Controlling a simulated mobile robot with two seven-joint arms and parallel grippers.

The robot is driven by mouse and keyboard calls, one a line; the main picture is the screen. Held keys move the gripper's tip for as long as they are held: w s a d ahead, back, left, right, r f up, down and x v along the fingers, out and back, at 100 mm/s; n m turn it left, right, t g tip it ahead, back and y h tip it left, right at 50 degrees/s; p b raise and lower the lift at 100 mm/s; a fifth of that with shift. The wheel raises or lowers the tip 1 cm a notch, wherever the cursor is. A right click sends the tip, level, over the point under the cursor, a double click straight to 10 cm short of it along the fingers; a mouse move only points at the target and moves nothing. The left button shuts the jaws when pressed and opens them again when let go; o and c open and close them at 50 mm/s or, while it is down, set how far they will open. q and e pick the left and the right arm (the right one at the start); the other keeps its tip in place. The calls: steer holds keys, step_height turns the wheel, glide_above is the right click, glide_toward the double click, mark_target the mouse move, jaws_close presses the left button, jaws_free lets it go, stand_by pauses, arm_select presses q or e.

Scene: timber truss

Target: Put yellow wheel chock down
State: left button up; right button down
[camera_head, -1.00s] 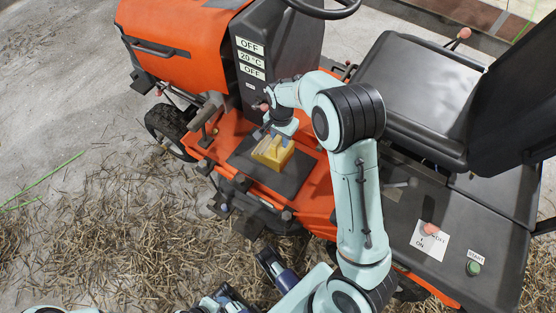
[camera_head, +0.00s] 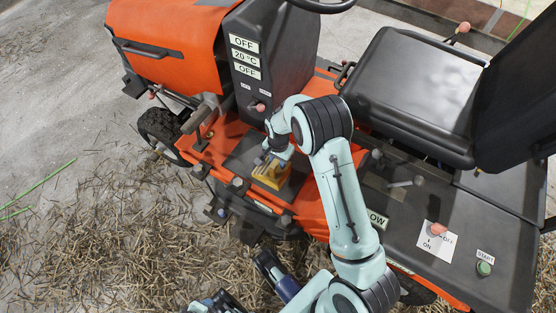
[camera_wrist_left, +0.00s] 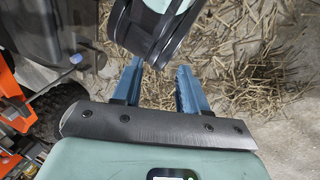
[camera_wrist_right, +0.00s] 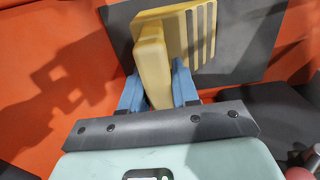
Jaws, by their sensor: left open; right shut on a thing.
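The yellow wheel chock (camera_head: 271,173) is at the dark mat (camera_head: 240,163) on the orange footplate of the mower. In the right wrist view the chock (camera_wrist_right: 152,62) stands between the fingers of my right gripper (camera_wrist_right: 160,92), which is shut on it. Its ridged side (camera_wrist_right: 200,35) lies over the dark mat. I cannot tell whether the chock touches the mat. My left gripper (camera_wrist_left: 160,85) is open and empty, over the straw-strewn ground beside the mower.
The black seat (camera_head: 415,85) is at the right and the steering column (camera_head: 268,60) is behind the mat. A pink-knobbed lever (camera_head: 257,107) sits on the column. A green START button (camera_head: 484,268) is at lower right. Straw-covered ground (camera_head: 110,240) lies at lower left.

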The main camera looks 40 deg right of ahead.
steer(key=shift+f, duration=0.1)
steer(key=c, duration=0.8)
jaws_free()
steer(key=shift+c, duration=0.2)
